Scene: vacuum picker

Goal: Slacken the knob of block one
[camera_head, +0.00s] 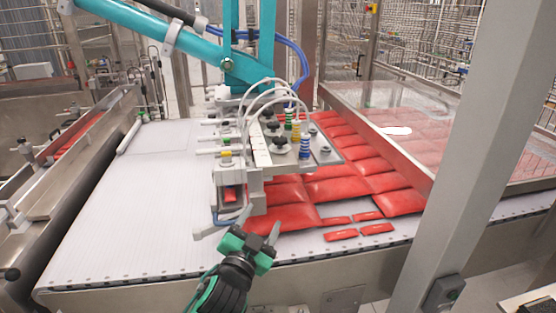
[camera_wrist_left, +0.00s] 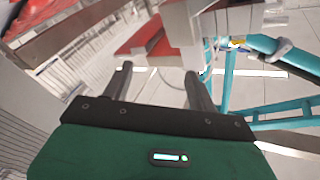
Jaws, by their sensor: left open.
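The vacuum picker head (camera_head: 262,165) hangs over the conveyor, with a row of grey-white blocks along its left side and black knobs (camera_head: 280,143) on its top plate. I cannot tell which block is block one. My left gripper (camera_head: 259,221) is open and empty, just below and in front of that near end. In the left wrist view, the gripper's two dark fingers (camera_wrist_left: 160,82) stand apart with nothing between them, and pale block parts (camera_wrist_left: 195,22) rise beyond. My right gripper is not in view.
Red packs (camera_head: 340,188) cover the belt under and right of the picker; several small red packs (camera_head: 358,233) lie near the front. The left belt (camera_head: 130,220) is bare. A teal arm (camera_head: 170,40) with hoses is above; a grey post (camera_head: 450,150) stands right.

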